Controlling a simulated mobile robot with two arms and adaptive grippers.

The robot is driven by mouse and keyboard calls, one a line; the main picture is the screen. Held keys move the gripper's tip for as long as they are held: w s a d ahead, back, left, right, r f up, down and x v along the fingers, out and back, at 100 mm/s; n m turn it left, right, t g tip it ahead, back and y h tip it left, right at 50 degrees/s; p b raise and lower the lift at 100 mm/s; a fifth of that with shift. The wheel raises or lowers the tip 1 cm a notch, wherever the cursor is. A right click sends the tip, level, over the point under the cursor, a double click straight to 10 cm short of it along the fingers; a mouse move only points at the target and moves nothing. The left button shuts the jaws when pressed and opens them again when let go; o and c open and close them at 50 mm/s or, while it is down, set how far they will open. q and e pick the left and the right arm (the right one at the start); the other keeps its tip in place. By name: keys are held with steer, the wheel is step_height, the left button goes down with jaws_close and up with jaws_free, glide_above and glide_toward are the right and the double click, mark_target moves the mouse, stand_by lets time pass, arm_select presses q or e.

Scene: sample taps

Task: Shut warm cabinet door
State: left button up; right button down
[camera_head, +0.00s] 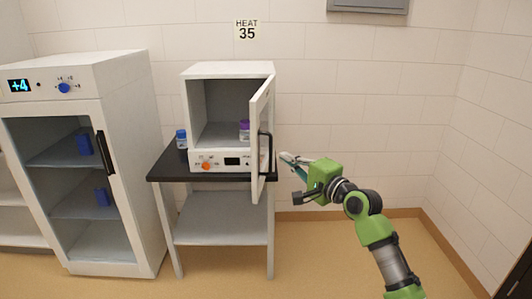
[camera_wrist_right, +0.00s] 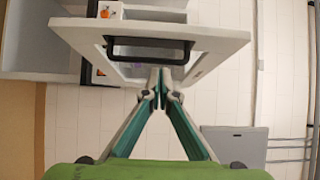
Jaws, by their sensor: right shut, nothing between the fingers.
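The warm cabinet (camera_head: 226,72) is a white box on a dark-topped table under a "HEAT 35" sign. Its door (camera_head: 257,150) is hinged at the right and stands open toward the front, with a dark handle (camera_head: 266,152) on it. A purple-capped container (camera_head: 245,130) is inside. My right gripper (camera_head: 284,157) is shut and empty, just right of the door. In the right wrist view the shut fingertips (camera_wrist_right: 160,72) overlap the door's edge below the handle (camera_wrist_right: 150,47); I cannot tell whether they touch. My left gripper is not in view.
A white fridge (camera_head: 128,75) showing +4 stands at the left, with blue items inside. A blue-capped bottle (camera_head: 181,138) stands on the table (camera_head: 160,170) left of the cabinet. The floor at the front right is clear apart from my arm.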

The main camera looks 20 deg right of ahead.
mark_target(258, 149)
steer(key=x, duration=0.3)
steer(key=shift+w+r, duration=0.1)
steer(key=a, duration=0.1)
steer(key=w+a+p, duration=0.1)
steer(key=a, duration=0.1)
steer(key=shift+w, duration=0.3)
steer(key=shift+w+a, duration=0.2)
steer(key=shift+a, duration=0.1)
steer(key=shift+p, duration=0.3)
